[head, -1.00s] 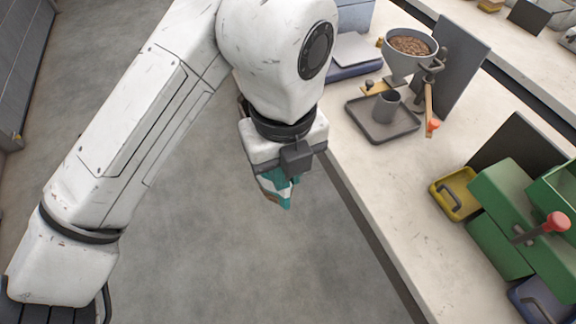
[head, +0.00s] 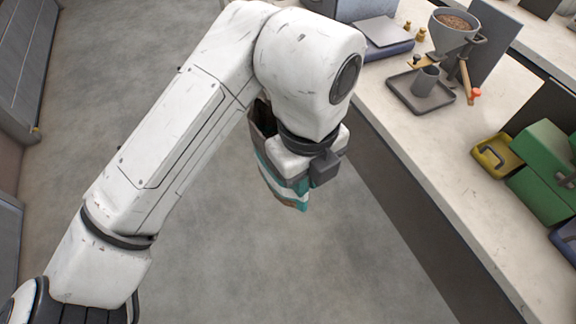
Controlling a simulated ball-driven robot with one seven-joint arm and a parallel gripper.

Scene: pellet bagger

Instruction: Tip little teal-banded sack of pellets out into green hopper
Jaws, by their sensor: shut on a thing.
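My gripper (head: 308,163) is shut on the teal-banded sack (head: 268,172) and holds it over the floor, to the left of the counter's front edge. The sack has white and teal bands and a dark brown top part, and hangs slanted. My wrist and gripper hide much of it, and its pellets cannot be seen.
On the counter (head: 440,165), a grey funnel (head: 455,30) of brown pellets stands above a dark tray (head: 421,94) with a grey cup (head: 426,79). A scale (head: 377,35) is behind. A yellow tray (head: 497,153) sits beside the green unit. The floor left of the counter is open.

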